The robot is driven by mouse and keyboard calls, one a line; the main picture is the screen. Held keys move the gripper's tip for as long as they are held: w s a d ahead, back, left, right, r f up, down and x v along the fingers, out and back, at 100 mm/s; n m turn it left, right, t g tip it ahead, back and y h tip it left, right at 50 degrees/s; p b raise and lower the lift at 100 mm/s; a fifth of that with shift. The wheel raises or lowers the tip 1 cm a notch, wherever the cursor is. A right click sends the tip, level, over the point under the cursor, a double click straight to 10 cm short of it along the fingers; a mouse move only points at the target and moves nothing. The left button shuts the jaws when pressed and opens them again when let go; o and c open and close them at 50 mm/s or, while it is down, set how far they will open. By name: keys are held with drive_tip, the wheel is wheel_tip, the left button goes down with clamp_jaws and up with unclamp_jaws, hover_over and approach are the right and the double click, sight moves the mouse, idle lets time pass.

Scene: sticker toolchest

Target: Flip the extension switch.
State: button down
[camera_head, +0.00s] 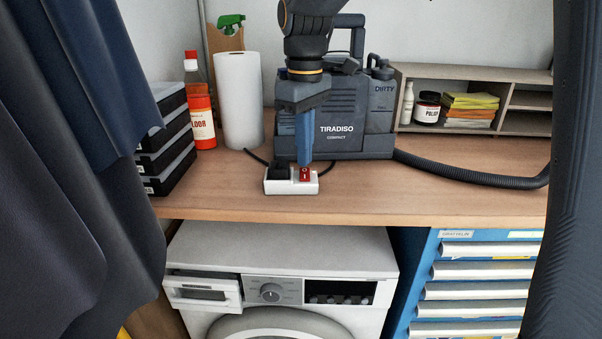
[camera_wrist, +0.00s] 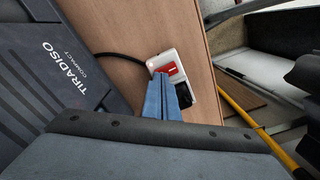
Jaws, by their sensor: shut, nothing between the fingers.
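The extension (camera_head: 292,186) is a white power strip lying near the front edge of the wooden counter. Its red rocker switch (camera_head: 305,174) is on the right part of its top, and a black plug (camera_head: 278,172) is on the left part. My gripper (camera_head: 304,163) is shut and empty, pointing down with its blue fingertips right at the switch. I cannot tell whether they touch it. In the wrist view the red switch (camera_wrist: 171,68) shows beside the blue fingertips (camera_wrist: 157,78), with the black plug (camera_wrist: 184,94) partly behind them.
A grey Tiradiso machine (camera_head: 345,115) stands just behind the extension, its black hose (camera_head: 465,178) running right. A paper towel roll (camera_head: 240,100), red bottle (camera_head: 201,118) and stacked black cases (camera_head: 168,150) stand left. A washing machine (camera_head: 285,250) and blue drawer chest (camera_head: 470,280) are below.

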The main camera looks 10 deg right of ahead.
sight(304, 169)
drive_tip(key=shift+f, duration=0.8)
idle(0.7)
wheel_tip(304, 169, up, 7)
drive_tip(key=p, duration=0.6)
idle(0.3)
